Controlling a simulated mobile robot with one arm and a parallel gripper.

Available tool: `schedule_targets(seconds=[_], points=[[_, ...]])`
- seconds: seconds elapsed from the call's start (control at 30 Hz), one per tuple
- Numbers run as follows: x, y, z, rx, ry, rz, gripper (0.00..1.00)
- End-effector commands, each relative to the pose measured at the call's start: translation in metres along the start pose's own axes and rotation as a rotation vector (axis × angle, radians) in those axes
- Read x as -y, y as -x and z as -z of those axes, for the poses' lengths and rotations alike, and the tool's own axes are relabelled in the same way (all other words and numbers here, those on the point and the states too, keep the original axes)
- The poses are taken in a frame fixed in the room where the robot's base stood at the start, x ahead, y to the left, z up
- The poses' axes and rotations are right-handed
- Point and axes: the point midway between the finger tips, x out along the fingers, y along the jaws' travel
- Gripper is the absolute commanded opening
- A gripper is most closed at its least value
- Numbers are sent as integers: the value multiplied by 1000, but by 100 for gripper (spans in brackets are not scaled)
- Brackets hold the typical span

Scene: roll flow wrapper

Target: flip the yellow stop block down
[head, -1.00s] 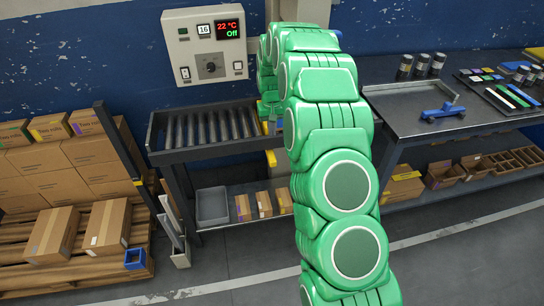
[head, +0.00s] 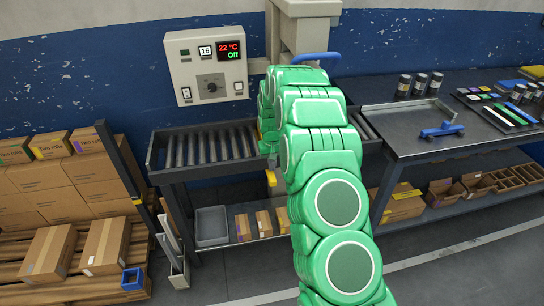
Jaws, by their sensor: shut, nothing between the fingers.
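A small yellow piece (head: 271,178) shows just left of my green arm, below the front edge of the roller conveyor (head: 166,176). I cannot tell whether it is the stop block or how it is tilted. My arm covers the right part of the conveyor and much of the machine there. My gripper is hidden behind my own arm, so its fingers and any contact do not show.
A blue handle (head: 305,57) sits on the grey machine column (head: 304,28) above my arm. A control box (head: 208,65) is on the wall. A dark workbench (head: 420,150) stands right, stacked cartons (head: 40,205) left. Floor in front is open.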

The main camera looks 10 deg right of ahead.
Motion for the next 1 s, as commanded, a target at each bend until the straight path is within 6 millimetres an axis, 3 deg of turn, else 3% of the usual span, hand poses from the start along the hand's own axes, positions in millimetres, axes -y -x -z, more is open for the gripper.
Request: schedule_targets(seconds=[0.2,0.4,1.0], points=[[0,-36,0,2,0,0,0],[0,-58,0,0,-1,1,0],[0,-70,1,-1,-1,0,0]])
